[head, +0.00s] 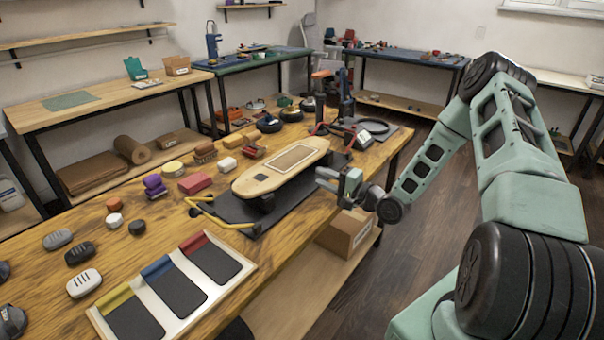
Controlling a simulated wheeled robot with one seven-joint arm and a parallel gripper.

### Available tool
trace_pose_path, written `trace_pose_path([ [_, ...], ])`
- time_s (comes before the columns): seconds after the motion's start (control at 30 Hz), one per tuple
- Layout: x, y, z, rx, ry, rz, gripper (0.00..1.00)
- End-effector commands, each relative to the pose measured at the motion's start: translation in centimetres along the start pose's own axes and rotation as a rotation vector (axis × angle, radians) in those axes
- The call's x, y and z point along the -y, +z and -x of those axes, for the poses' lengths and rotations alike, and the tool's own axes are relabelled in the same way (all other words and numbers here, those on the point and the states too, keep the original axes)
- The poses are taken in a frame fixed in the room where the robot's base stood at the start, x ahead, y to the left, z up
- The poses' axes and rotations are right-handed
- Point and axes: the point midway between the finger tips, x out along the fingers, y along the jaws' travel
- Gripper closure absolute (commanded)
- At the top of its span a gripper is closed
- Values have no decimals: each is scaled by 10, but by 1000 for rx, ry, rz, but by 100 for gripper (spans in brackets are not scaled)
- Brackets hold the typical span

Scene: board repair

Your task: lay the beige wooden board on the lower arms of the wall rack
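The beige wooden board (265,181) is a long rounded deck with a paler rectangular panel on top. In the head view it sits raised on dark supports above a black mat (233,209) on the wooden workbench. My gripper (325,180) is just right of the board, near the bench's right edge, apart from it. Its two fingers point left with a gap between them and nothing held. I cannot make out a wall rack with lower arms in this view; only wall shelves (85,37) show at the upper left.
A yellow-handled tool (222,216) lies at the mat's near end. A white tray with coloured strips and black pads (204,311) is in front. Blocks, wheels and a clamp (345,95) crowd the bench's far part. A cardboard box (345,233) sits below. Floor is clear at right.

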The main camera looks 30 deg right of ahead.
Motion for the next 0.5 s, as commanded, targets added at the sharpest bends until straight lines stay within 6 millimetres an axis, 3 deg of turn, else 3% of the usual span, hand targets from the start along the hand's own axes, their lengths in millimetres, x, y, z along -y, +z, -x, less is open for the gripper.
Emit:
trace_pose_path([
  [0.5,-1,1,-70,2,2,4,73],
])
